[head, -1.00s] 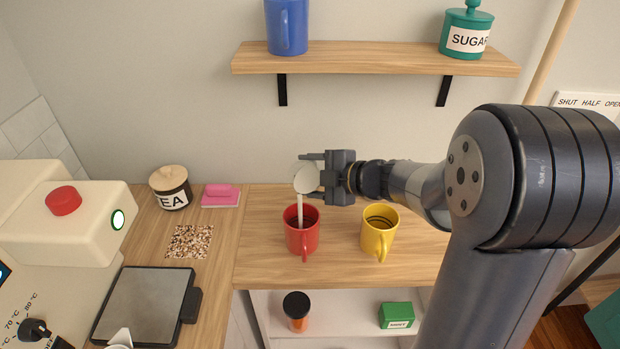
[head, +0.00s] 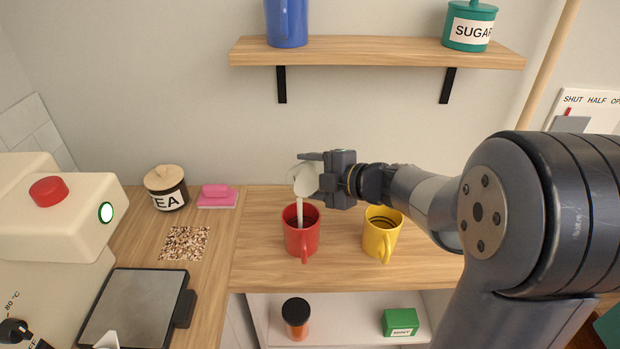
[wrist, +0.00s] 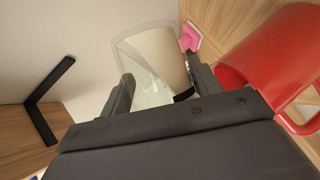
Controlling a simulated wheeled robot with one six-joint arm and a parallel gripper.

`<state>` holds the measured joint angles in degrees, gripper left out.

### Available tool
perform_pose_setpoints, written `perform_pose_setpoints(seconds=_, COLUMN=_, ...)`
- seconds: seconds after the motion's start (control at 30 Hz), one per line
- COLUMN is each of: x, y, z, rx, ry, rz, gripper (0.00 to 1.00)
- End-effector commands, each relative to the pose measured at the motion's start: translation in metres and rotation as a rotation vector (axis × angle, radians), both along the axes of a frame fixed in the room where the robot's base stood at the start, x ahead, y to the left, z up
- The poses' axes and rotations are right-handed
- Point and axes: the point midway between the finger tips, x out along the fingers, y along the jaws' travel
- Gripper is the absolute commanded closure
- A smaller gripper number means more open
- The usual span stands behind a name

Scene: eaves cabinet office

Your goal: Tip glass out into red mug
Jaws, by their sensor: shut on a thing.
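My gripper (head: 312,174) is shut on the glass (head: 304,181) and holds it tipped above the red mug (head: 301,238). A pale stream runs from the glass down into the red mug, which stands upright on the wooden counter. In the wrist view the clear glass (wrist: 150,62) sits between the two fingers with whitish contents inside. The red mug (wrist: 275,60) shows at the right of that view. How full the mug is cannot be seen.
A yellow mug (head: 382,235) stands on the counter (head: 345,268) to the right of the red mug. A tea jar (head: 166,188) and pink sponge (head: 217,196) are left.

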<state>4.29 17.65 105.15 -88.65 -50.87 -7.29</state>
Motion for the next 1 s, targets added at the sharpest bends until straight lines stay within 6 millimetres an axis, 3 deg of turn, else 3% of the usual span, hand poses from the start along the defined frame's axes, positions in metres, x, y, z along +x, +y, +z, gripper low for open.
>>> perform_pose_setpoints(seconds=1.0, x=-0.0018, y=0.0010, z=-0.0068, rx=-0.057, ry=-0.146, rz=0.000, gripper=0.73)
